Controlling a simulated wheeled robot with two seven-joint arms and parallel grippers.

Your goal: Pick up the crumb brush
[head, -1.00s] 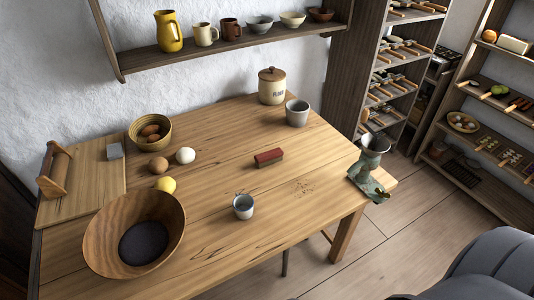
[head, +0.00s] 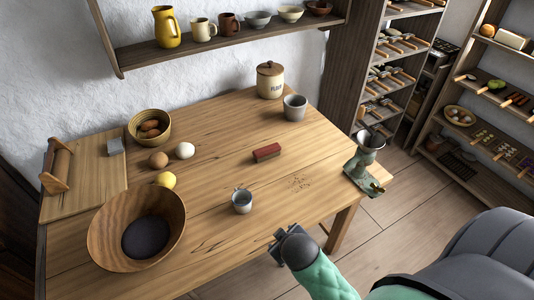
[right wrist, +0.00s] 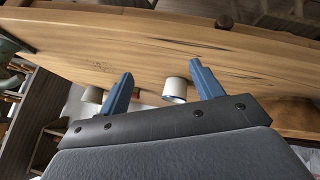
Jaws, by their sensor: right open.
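The crumb brush (head: 266,152) is a small red-brown block lying on the wooden table (head: 225,150), right of its middle. My right gripper (head: 278,242) is at the table's front edge, well in front of the brush and apart from it. In the right wrist view its two blue fingers (right wrist: 162,70) are spread with nothing held between them. My left gripper is not in view.
A small grey cup (head: 242,201) stands between my right gripper and the large wooden bowl (head: 110,222). Crumbs (head: 300,182) lie right of the brush. A metal grinder (head: 364,165) is at the right edge. A grey beaker (head: 295,107) and flour jar (head: 270,80) stand behind.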

